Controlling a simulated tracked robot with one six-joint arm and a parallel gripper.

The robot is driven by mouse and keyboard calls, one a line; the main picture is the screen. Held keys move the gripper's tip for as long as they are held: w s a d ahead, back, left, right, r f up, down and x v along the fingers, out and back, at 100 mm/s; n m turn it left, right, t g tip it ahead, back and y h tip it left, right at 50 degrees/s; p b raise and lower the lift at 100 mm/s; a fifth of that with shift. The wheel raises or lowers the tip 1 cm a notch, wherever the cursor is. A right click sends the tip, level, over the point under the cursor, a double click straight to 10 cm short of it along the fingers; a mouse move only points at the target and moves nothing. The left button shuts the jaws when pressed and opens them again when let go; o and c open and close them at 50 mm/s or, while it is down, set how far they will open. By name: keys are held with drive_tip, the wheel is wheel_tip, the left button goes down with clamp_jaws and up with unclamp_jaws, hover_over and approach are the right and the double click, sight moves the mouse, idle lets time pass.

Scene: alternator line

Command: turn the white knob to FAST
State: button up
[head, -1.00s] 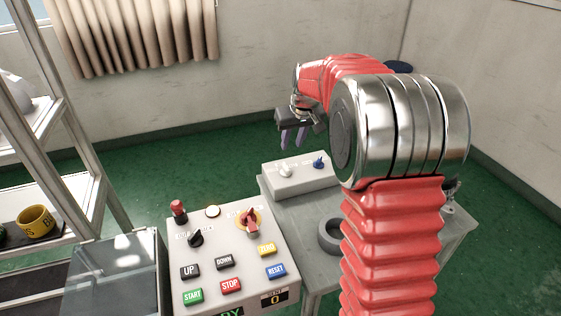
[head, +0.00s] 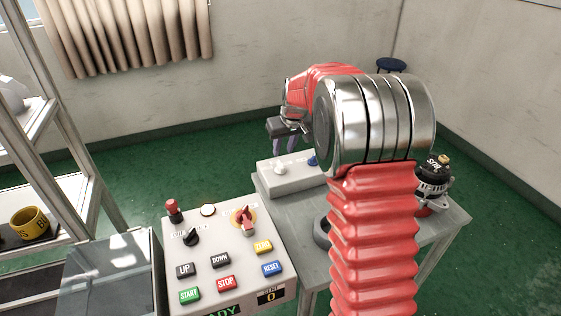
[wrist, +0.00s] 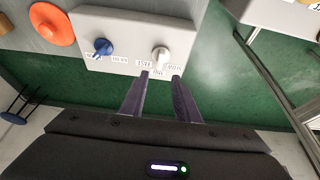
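The white knob (head: 280,168) sits on a light grey box (head: 292,184) on the grey table, left of a blue knob (head: 313,160). In the wrist view the white knob (wrist: 161,58) stands just beyond my fingertips, with small labels around it too blurred to read surely. My gripper (wrist: 161,76) is open, its two dark fingers apart with nothing between them. In the head view my gripper (head: 290,146) hangs above and behind the box, its fingertips partly hidden by the box.
A control panel (head: 215,270) with buttons and a red switch stands front left of the table (head: 285,222). A black-and-silver alternator (head: 433,183) stands at the table's right. In the wrist view an orange disc (wrist: 52,24) lies beside the box. A shelf rack (head: 70,130) is at left.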

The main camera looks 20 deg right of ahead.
sight(279, 163)
drive_tip(key=x, duration=0.8)
drive_tip(key=shift+w+f, duration=0.2)
drive_tip(key=shift+f, duration=0.15)
drive_tip(key=shift+c, duration=0.2)
clamp_jaws()
